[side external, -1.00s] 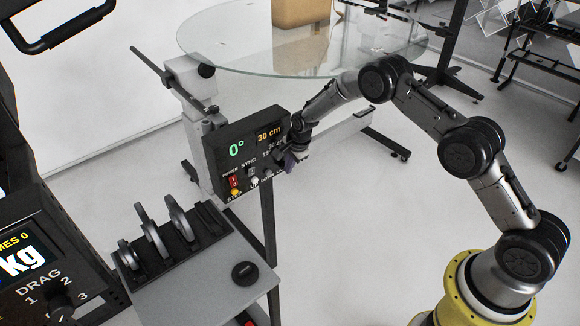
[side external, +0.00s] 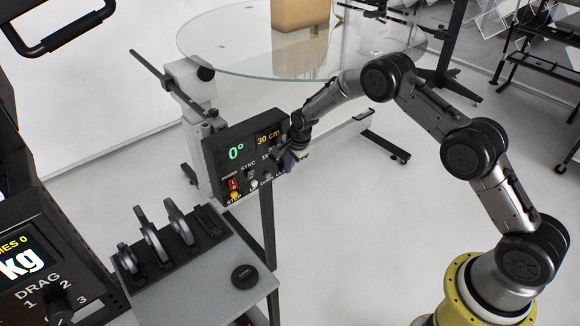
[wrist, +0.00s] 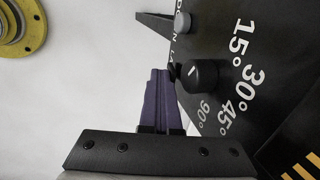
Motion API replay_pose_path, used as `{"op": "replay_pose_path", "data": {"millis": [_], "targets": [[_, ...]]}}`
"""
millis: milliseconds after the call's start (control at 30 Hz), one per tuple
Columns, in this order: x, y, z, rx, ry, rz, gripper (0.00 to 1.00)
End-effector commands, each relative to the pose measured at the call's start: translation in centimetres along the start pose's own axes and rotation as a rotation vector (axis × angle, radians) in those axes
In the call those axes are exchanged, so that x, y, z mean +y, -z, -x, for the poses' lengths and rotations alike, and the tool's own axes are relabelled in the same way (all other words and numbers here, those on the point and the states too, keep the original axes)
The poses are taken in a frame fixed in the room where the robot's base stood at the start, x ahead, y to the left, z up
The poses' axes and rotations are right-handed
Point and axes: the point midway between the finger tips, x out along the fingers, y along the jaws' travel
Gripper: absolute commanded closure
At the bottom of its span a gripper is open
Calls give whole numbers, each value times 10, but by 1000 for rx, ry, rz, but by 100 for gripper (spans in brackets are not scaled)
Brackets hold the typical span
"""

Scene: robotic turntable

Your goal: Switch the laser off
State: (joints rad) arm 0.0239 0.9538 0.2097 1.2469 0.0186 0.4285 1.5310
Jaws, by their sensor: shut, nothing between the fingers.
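The dark control panel (side external: 222,155) stands upright, with a green "0°" and an orange "30 cm" lit on it. It also shows in the wrist view (wrist: 275,35). My gripper (side external: 287,165) is at the panel's right lower part; its purple fingers (wrist: 160,72) are shut and empty. In the wrist view the fingertips are beside a black angle knob (wrist: 203,75), marked 15° to 90°; I cannot tell whether they touch. A grey button (wrist: 182,22) is beyond it, near partly hidden lettering that seems to begin "LA". I cannot make out the laser's switch or its state.
A red power switch (side external: 233,184) and yellow stop button (side external: 235,195) are at the panel's lower left. A glass turntable (side external: 225,45) carries a tan box (side external: 300,14). A grey cart (side external: 205,283) with black holders stands in front of the panel.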

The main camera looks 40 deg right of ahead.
Motion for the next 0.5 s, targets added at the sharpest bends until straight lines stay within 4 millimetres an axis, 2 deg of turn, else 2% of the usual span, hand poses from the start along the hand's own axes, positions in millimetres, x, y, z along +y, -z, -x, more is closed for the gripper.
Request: {"op": "replay_pose_path", "data": {"millis": [167, 333, 500], "targets": [[10, 0, 2, 0, 1, 0, 100], [42, 0, 5, 0, -3, 0, 100], [52, 0, 36, 0, 2, 0, 100]]}}
